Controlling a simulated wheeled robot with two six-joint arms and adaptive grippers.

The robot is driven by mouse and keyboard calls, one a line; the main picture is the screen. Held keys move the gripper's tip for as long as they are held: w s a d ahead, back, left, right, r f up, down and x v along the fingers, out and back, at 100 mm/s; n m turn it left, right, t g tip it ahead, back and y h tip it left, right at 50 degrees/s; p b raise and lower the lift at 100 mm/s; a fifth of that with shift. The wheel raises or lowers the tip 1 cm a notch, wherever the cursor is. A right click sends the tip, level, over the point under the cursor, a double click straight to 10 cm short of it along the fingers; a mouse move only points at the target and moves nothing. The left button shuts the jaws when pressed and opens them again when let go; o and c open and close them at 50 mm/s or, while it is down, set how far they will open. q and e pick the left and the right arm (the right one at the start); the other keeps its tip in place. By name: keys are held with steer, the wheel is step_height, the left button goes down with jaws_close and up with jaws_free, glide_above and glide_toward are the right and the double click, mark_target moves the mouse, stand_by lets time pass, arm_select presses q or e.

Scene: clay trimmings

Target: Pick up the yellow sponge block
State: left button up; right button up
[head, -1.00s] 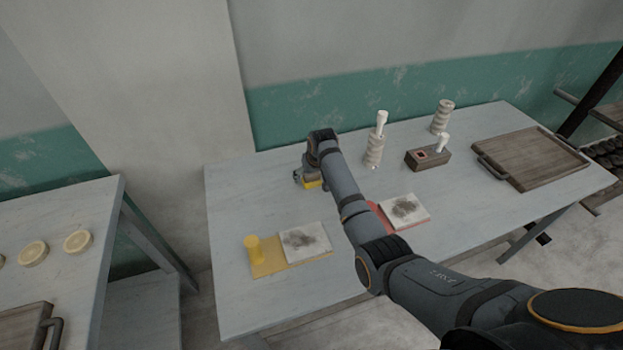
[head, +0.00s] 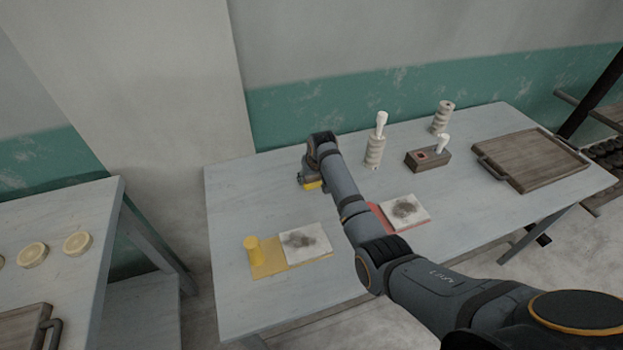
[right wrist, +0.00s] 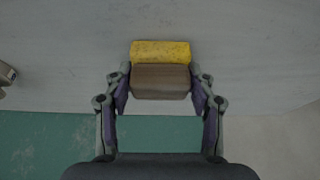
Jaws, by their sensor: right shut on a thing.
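The yellow sponge block (head: 314,186) is at the back left of the grey table, mostly hidden by my right gripper (head: 309,180) in the head view. In the right wrist view the sponge block (right wrist: 160,51) has a yellow face and a brown wood-like part (right wrist: 160,82). My right gripper (right wrist: 160,90) is shut on the brown part, with one finger on each side. I cannot tell whether the block touches the table or is slightly above it. My left gripper is not in view.
On the table (head: 235,205) are a yellow mat (head: 265,268) with a yellow peg (head: 253,249), two smudged white tiles (head: 305,243) (head: 404,210), ringed stands (head: 374,150) (head: 442,117), a brown box (head: 428,160) and a wooden tray (head: 530,160). The table's left part is clear.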

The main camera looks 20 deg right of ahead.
steer(key=shift+r, duration=0.4)
step_height(320, 180, up, 3)
steer(key=shift+f, duration=0.15)
steer(key=s+d+r+b, duration=0.1)
steer(key=s+d+r, duration=0.2)
steer(key=s+r, duration=0.6)
steer(key=s, duration=0.4)
steer(key=shift+s+d+r, duration=0.2)
steer(key=shift+s+r, duration=0.05)
steer(key=shift+s, duration=0.05)
steer(key=o, duration=0.5)
steer(key=c, duration=0.3)
steer(key=shift+c, duration=0.2)
